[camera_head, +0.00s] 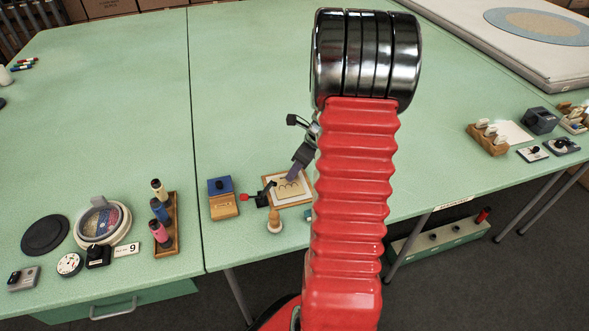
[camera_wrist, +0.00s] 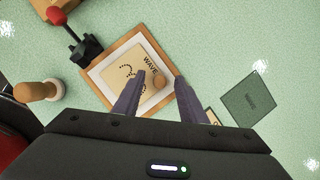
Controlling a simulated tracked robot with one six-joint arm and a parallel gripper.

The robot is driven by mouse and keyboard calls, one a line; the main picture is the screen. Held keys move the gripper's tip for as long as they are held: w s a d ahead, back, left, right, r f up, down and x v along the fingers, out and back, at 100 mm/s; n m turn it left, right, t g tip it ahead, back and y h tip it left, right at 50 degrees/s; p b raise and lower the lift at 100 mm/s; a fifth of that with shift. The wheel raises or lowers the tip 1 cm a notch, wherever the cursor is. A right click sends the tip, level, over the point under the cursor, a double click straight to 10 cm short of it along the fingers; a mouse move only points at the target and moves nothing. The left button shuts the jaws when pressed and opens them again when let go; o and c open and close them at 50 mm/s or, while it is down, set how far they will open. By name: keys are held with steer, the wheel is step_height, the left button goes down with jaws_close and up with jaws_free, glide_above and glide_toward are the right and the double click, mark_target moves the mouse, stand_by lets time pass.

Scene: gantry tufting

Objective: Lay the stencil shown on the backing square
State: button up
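The stencil (camera_wrist: 120,72) is a tan card marked WAVE, with a row of curved cut-outs and a round wooden knob (camera_wrist: 158,81). It lies over the pale backing square (camera_wrist: 101,73) inside a wooden frame (camera_wrist: 128,38), slightly turned; I cannot tell whether it is fully flat. In the head view the stencil (camera_head: 288,189) shows partly behind my gripper (camera_head: 290,179). In the wrist view my gripper (camera_wrist: 160,80) is open, its two purple-grey fingers on either side of the knob with gaps showing. My arm hides the frame's right side in the head view.
A black clamp with a red-knobbed lever (camera_wrist: 87,50) sits at the frame's edge. A wooden peg-like tool (camera_wrist: 38,91) stands nearby. A wooden block (camera_head: 224,206) is left of the frame.

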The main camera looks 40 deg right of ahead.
steer(key=shift+s+d+r, duration=0.1)
steer(key=shift+s+r, duration=0.1)
steer(key=shift+r, duration=0.25)
steer(key=v, duration=1.2)
steer(key=shift+s+r, duration=0.2)
steer(key=shift+r, duration=0.15)
steer(key=shift+n, duration=0.3)
